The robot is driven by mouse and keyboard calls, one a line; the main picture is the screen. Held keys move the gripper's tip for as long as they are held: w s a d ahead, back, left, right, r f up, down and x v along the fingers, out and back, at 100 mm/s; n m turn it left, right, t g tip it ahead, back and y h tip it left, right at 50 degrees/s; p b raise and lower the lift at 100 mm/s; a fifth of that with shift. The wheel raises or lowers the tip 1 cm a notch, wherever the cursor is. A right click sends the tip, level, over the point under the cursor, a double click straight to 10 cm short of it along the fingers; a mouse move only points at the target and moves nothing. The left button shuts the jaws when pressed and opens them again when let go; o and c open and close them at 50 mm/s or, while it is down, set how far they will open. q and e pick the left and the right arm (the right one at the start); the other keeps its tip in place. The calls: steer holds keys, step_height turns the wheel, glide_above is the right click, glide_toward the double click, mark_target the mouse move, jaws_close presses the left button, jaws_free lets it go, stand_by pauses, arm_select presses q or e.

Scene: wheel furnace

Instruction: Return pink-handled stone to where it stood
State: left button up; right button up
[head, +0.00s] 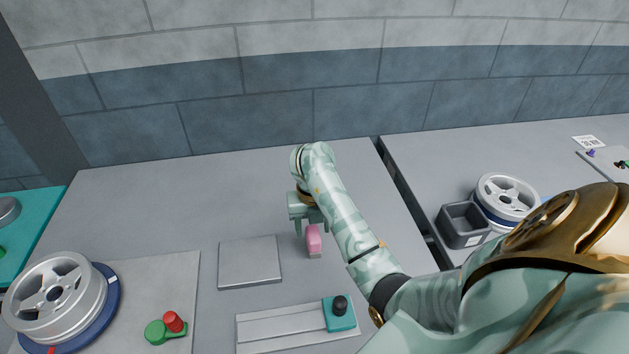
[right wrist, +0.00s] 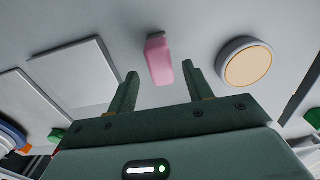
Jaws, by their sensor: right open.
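The pink-handled stone (head: 314,240) stands on the grey table in the middle of the head view, with its pink handle up and a small pale base below. My right gripper (head: 308,222) is just behind it in the head view, at the end of my pale green arm. In the right wrist view the pink handle (right wrist: 159,62) shows beyond and between the two spread fingertips (right wrist: 160,82). The fingers are apart and hold nothing. I cannot tell whether the handle lies partly between them. My left gripper is not in view.
A flat grey plate (head: 249,262) lies left of the stone. A slotted board with a teal block (head: 340,314) is in front. A wheel (head: 55,293) is at left, near a green and red piece (head: 166,328). A round tan-faced disc (right wrist: 247,65) shows in the wrist view. A dark bin (head: 463,225) is right.

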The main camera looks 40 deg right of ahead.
mark_target(313, 233)
step_height(313, 233, up, 6)
steer(key=p, duration=0.2)
steer(key=shift+r+p, duration=0.2)
steer(key=shift+p, duration=0.2)
steer(key=shift+f, duration=0.1)
